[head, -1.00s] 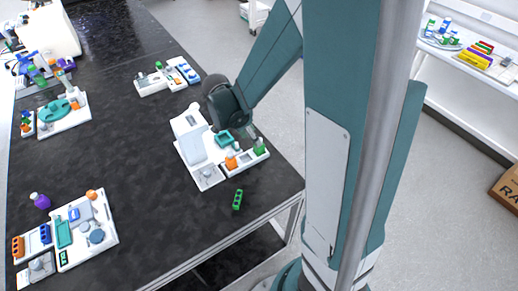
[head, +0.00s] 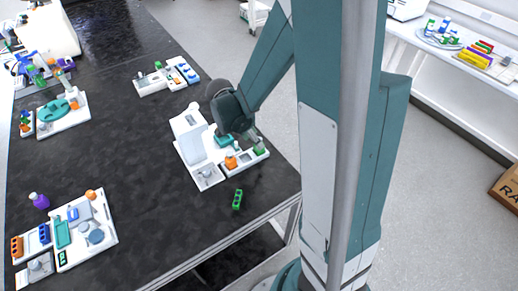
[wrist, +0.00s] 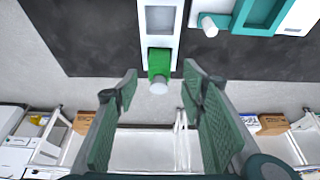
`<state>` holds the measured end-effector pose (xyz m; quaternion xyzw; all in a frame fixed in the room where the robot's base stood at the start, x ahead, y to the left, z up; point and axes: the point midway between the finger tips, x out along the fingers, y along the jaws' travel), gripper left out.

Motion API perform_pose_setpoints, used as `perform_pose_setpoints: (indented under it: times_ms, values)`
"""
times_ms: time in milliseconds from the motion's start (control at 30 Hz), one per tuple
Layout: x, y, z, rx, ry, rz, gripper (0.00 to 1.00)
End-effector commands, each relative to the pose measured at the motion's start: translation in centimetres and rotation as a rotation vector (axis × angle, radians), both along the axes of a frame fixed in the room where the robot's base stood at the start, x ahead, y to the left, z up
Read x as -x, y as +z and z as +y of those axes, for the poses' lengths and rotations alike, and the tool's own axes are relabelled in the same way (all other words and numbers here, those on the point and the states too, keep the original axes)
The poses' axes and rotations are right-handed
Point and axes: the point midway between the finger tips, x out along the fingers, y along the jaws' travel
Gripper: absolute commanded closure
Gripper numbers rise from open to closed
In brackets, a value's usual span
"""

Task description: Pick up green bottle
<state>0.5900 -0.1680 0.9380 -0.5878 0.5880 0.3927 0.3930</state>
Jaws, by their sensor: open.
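The green bottle (wrist: 159,64) with a pale cap stands in the end of a white tray (wrist: 174,42). In the wrist view it shows just beyond my open fingertips, between their lines. In the head view the green bottle (head: 259,150) is at the right end of the tray, partly covered by my gripper (head: 255,138). My gripper (wrist: 160,76) is open and empty, its two green-padded fingers on either side of the view. I cannot tell whether a finger touches the bottle.
An orange bottle (head: 231,161) stands left of the green one, close by. A white and teal device (head: 190,135) stands beside the tray. A green rack (head: 237,199) lies on the black table (head: 140,190) near its front edge. The table's middle is clear.

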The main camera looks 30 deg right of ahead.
Motion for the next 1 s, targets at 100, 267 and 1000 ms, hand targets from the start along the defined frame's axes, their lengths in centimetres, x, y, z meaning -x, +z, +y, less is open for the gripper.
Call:
perform_pose_setpoints:
  times_ms: [100, 267, 1000]
  values:
    - [0.0, -0.3, -0.2, 0.0, 0.0, 0.0, 0.6]
    - [0.1, -1.3, -0.7, 0.0, 0.0, 0.0, 0.6]
    - [0.1, -4.6, -2.4, 0.0, 0.001, 0.0, 0.6]
